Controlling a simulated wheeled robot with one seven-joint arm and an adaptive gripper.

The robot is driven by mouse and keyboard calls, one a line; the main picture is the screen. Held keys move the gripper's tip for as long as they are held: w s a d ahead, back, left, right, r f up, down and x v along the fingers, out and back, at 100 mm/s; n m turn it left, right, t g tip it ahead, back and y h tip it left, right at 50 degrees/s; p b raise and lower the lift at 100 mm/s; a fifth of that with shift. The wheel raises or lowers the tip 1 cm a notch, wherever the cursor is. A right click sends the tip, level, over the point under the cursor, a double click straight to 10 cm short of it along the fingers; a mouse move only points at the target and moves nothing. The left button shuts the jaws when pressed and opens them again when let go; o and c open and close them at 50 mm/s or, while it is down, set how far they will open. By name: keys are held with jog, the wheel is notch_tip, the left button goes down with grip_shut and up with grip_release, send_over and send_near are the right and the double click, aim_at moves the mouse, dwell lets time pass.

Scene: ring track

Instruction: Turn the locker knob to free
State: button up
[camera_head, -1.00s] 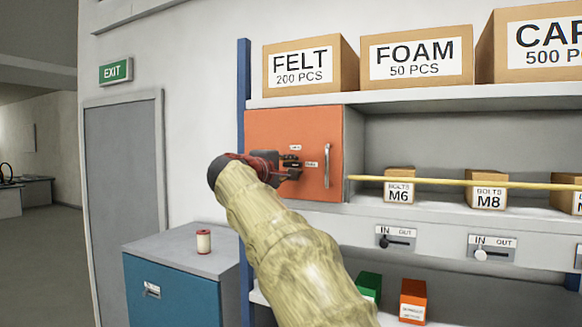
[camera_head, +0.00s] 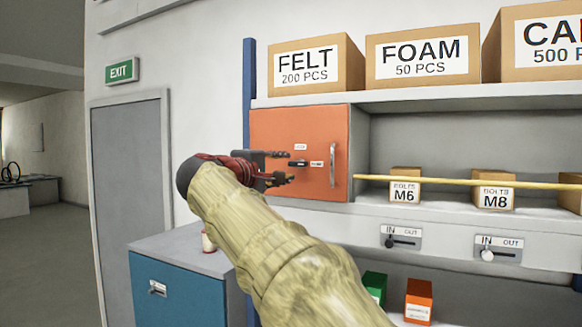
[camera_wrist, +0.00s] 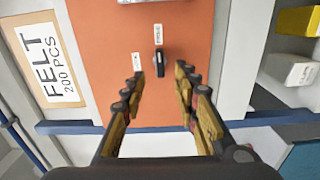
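The locker knob (camera_head: 297,163) is a small black bar on the orange locker door (camera_head: 275,128). It lies level in the head view, in line with a small white label (camera_head: 316,164) on its right. Another label (camera_head: 300,147) sits above it. The lettering is too small to read surely. In the wrist view the knob (camera_wrist: 160,64) points up toward the upper label (camera_wrist: 158,34), with a pale mark on it. My gripper (camera_head: 282,167) is open and empty, in front of the door. In the wrist view its fingertips (camera_wrist: 160,78) are apart, short of the knob and not touching it.
A vertical door handle (camera_head: 333,165) is right of the knob. A yellow bar (camera_head: 450,182) runs along the shelf front at the right. Boxes stand on the shelf above. A blue cabinet (camera_head: 178,290) stands below left. Space left of the locker is open.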

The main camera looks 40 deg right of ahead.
jog(key=v, duration=0.3)
jog(key=shift+s+a, duration=0.15)
jog(key=shift+a, duration=0.1)
dwell(0.4)
jog(key=a+f+y, duration=0.3)
jog(key=f+y, duration=0.1)
jog(key=f, duration=0.8)
jog(key=a+f+y, duration=0.3)
jog(key=a+f, duration=0.1)
jog(key=f, duration=0.9)
jog(key=s+a+f+m+y, duration=0.2)
jog(key=s+a+f+y, duration=0.2)
jog(key=s+a+f, duration=0.5)
jog(key=s+a+f+m+g+y, duration=0.1)
jog(key=s+a+f+y, duration=0.4)
jog(key=s+a+f, duration=0.5)
jog(key=s+f+m, duration=0.1)
jog(key=s+f, duration=0.4)
jog(key=s, duration=0.1)
jog(key=shift+s+a+y+b, duration=0.15)
jog(key=shift+s+y+b, duration=0.15)
jog(key=shift+b, duration=0.1)
jog(key=shift+c, duration=0.2)
